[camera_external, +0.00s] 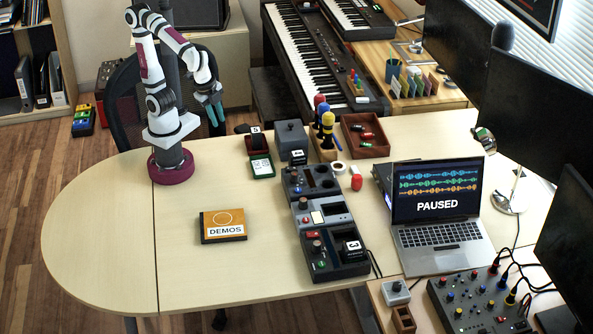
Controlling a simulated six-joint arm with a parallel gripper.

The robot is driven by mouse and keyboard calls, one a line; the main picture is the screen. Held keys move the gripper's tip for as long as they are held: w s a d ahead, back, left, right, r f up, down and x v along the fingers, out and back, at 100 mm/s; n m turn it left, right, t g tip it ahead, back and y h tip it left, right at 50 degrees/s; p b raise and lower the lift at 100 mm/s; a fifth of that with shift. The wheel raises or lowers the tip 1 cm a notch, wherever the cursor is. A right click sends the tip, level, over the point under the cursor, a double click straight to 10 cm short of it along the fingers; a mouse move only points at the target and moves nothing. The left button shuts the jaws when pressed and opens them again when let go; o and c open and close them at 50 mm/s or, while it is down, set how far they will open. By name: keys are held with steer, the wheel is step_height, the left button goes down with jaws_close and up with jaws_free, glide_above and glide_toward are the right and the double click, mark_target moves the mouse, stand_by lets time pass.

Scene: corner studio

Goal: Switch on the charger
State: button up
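Three box-shaped units stand in a row near the middle of the table: a dark blue-grey one at the back (325,192), a lighter grey one in the middle (338,217) and a dark one at the front (352,270). They have knobs, small coloured switches or lights, and slots. A black block marked 3 (352,249) sits in the front unit. I cannot tell which unit is the charger, or its switch position. My gripper (214,115), with teal fingers, hangs in the air at the back left, well apart from the units. I see nothing in it; its opening is too small to judge.
An orange DEMOS case (223,226) lies left of the units. Behind them are a grey box (291,138), a green tray (262,166), upright microphones (327,125) and a brown tray (365,135). A laptop (437,205) reading PAUSED stands right. The table's left is clear.

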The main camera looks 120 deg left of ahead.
mark_target(312, 233)
steer(key=w+d+n, duration=0.1)
steer(key=w, duration=0.4)
steer(key=w+d+n+t+y, duration=0.1)
steer(key=w+n, duration=0.1)
steer(key=w, duration=0.3)
steer(key=w+d+n, duration=0.1)
steer(key=w, duration=0.4)
steer(key=shift+w+r+n+t+y, duration=0.25)
steer(key=shift+r+n+t+y, duration=0.05)
steer(key=shift+r, duration=0.1)
jaws_close()
steer(key=w+d+f+n+t, duration=0.1)
steer(key=w+d+f+n, duration=0.1)
steer(key=w, duration=0.4)
steer(key=w+d+f+n+t, duration=0.1)
steer(key=w+d+f+n, duration=0.1)
steer(key=w+d, duration=0.3)
steer(key=w+d+f+n+t+y, duration=0.1)
steer(key=w+d+f+n, duration=0.2)
steer(key=w, duration=0.5)
steer(key=shift+d+f, duration=0.15)
steer(key=shift+d, duration=0.6)
